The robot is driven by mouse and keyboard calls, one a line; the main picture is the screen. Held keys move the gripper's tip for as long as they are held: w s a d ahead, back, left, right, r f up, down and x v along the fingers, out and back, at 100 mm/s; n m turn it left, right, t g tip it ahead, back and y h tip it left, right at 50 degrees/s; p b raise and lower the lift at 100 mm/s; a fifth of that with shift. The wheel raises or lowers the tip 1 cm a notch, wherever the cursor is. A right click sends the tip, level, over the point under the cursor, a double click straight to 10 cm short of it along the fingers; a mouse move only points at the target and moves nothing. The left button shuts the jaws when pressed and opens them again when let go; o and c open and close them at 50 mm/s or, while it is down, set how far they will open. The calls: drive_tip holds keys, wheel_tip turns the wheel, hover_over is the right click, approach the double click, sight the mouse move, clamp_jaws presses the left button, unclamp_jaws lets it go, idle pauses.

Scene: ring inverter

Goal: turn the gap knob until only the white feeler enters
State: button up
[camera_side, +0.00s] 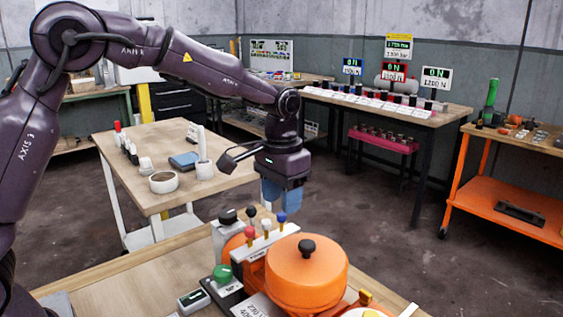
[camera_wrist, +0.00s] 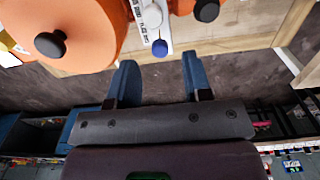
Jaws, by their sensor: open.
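My gripper (camera_side: 273,203) hangs with its blue fingers pointing down, just behind the orange machine; it is open and empty. The wrist view shows its two fingers (camera_wrist: 160,72) apart, with only floor between them. Feelers with black (camera_side: 251,212), white (camera_side: 266,225) and blue (camera_side: 281,217) heads stand in a white labelled rack (camera_side: 262,243). The blue head (camera_wrist: 160,48) lies just ahead of the fingers in the wrist view, not touching. A black knob (camera_side: 228,216) tops a grey block left of the rack. I cannot tell for sure which knob sets the gap.
The orange drum (camera_side: 305,275) with a black top knob (camera_side: 307,247) stands beside the rack. A green button (camera_side: 222,273) and a small display box (camera_side: 193,300) sit at front left. A wooden table (camera_side: 150,195) with a white ring (camera_side: 163,182) stands behind.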

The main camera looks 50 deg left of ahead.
wheel_tip(320, 180, up, 11)
idle(0.3)
drive_tip(key=shift+w+f, duration=0.1)
drive_tip(key=s+a+f+t, duration=0.1)
drive_tip(key=s+t, duration=0.1)
drive_tip(key=s, duration=1)
drive_tip(key=s+a+t, duration=0.2)
drive_tip(key=s+t, duration=0.1)
drive_tip(key=s, duration=1)
drive_tip(key=shift+f+t, duration=0.3)
drive_tip(key=shift+f, duration=0.1)
drive_tip(key=shift+s, duration=0.1)
